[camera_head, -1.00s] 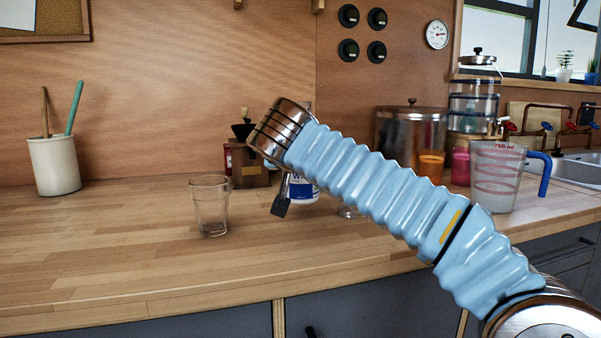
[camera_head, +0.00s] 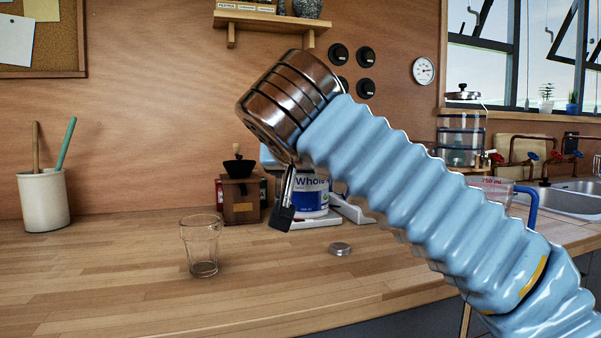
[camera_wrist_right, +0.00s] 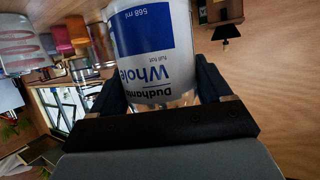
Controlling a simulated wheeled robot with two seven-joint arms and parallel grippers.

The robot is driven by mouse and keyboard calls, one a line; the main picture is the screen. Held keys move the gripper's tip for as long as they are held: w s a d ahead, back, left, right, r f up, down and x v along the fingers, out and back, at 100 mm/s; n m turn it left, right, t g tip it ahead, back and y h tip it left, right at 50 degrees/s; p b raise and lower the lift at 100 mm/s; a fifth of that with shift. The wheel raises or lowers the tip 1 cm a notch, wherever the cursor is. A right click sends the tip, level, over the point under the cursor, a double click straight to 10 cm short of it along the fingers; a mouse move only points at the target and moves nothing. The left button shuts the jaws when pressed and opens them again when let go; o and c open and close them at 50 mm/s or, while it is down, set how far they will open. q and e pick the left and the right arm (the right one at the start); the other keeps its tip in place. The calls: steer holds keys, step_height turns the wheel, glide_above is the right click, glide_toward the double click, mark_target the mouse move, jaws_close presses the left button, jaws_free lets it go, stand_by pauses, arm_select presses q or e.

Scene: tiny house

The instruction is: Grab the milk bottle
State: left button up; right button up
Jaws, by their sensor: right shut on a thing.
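The milk bottle, with a white and blue label reading "Whole" (camera_head: 312,196), is in the middle of the head view, partly hidden by my right arm. It fills the upper middle of the right wrist view (camera_wrist_right: 152,50), with its label upside down there. My right gripper (camera_head: 284,208) is shut on the bottle. In the wrist view a dark finger (camera_wrist_right: 210,82) lies on each side of it. The bottle looks held above the counter. My left gripper is not in view.
A clear glass (camera_head: 202,248) stands on the wooden counter (camera_head: 110,285), left of the bottle. A small metal lid (camera_head: 340,249) lies in front. A coffee grinder (camera_head: 240,198) and white trays (camera_head: 350,210) are behind. A measuring jug (camera_head: 492,187) stands at right. The front left counter is clear.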

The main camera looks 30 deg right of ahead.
steer(key=shift+s+a+r, duration=0.2)
steer(key=shift+s+r, duration=0.15)
steer(key=shift+s, duration=0.3)
steer(key=shift+s+a+r, duration=0.2)
steer(key=shift+s+r, duration=0.1)
steer(key=shift+s, duration=0.35)
